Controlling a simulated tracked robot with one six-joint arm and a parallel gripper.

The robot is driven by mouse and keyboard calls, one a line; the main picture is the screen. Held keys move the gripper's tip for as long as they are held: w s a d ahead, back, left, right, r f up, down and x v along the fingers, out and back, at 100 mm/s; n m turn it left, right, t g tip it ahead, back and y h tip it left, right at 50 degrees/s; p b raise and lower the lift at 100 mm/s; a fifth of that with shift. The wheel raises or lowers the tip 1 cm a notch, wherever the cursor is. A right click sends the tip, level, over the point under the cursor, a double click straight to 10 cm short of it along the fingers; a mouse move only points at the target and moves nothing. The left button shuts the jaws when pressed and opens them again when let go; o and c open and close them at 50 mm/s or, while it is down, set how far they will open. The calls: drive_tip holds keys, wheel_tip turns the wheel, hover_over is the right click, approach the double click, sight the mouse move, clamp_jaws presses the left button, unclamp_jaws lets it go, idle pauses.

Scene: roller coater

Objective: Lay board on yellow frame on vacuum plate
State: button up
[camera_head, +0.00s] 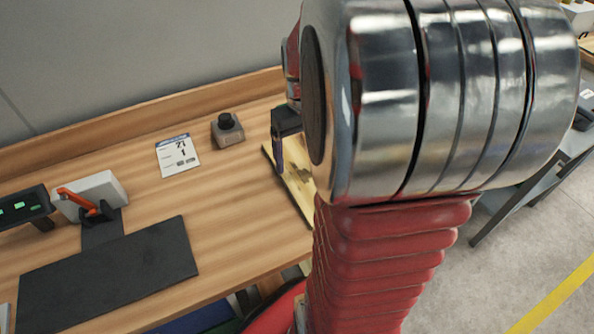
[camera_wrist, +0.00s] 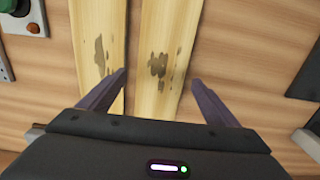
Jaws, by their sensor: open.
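Two pale yellow wooden boards with dark stains lie side by side in the wrist view, the left board (camera_wrist: 98,35) and the right board (camera_wrist: 170,30), with a narrow gap between them. My gripper (camera_wrist: 159,78) is open. In the head view a pale stained board (camera_head: 296,182) shows partly behind my arm. I cannot make out a yellow frame or identify the vacuum plate for certain.
A control with a green button (camera_wrist: 20,8) is at the wrist view's upper left.

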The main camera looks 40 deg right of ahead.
sight(301, 174)
drive_tip(key=shift+f, duration=0.1)
drive_tip(key=shift+a+f, duration=0.15)
drive_tip(key=shift+f, duration=2.4)
drive_tip(key=shift+c, duration=0.2)
drive_tip(key=c, duration=1.1)
drive_tip(key=shift+r, duration=0.15)
wheel_tip(301, 174, up, 10)
drive_tip(key=shift+f, duration=0.1)
